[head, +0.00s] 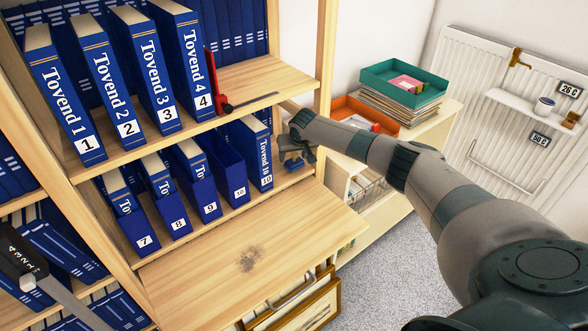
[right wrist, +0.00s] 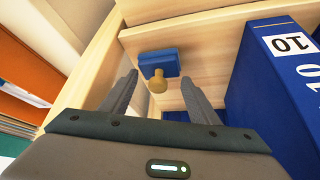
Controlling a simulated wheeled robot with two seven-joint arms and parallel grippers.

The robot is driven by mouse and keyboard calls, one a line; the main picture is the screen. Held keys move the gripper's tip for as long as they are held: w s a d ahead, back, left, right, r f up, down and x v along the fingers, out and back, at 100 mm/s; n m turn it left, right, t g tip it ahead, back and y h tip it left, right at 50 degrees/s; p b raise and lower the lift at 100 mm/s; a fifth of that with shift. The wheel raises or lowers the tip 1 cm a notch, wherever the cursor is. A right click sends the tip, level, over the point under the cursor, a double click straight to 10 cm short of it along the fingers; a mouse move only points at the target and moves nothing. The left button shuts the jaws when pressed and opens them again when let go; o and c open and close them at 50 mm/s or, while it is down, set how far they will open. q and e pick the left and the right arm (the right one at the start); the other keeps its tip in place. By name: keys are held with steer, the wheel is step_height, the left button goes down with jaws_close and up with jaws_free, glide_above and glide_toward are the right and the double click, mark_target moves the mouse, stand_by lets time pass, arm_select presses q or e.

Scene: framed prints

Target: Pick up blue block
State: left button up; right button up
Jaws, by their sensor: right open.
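The blue block (right wrist: 159,62) is a small dark-blue rectangular piece with a round brass knob (right wrist: 157,83) on it. It sits on the wooden shelf near the upright panel, left of the binder marked 10 in the right wrist view. In the head view the blue block (head: 293,164) is partly hidden by my right gripper (head: 296,150). The right gripper's fingers are apart and empty, one on each side of the knob in the right wrist view, with the block just beyond the tips. My left gripper is not in view.
The binder marked 10 (head: 257,155) stands close beside the block. Binders 1 to 4 (head: 120,85) stand on the shelf above. An empty wooden ledge (head: 290,225) lies below. Green (head: 404,75) and orange (head: 362,112) trays are to the right.

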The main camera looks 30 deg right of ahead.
steer(key=shift+w+f, duration=0.15)
steer(key=shift+f, duration=0.1)
stand_by(0.4)
steer(key=c, duration=0.7)
steer(key=shift+o, duration=0.2)
steer(key=shift+r+b, duration=0.15)
steer(key=shift+b, duration=0.2)
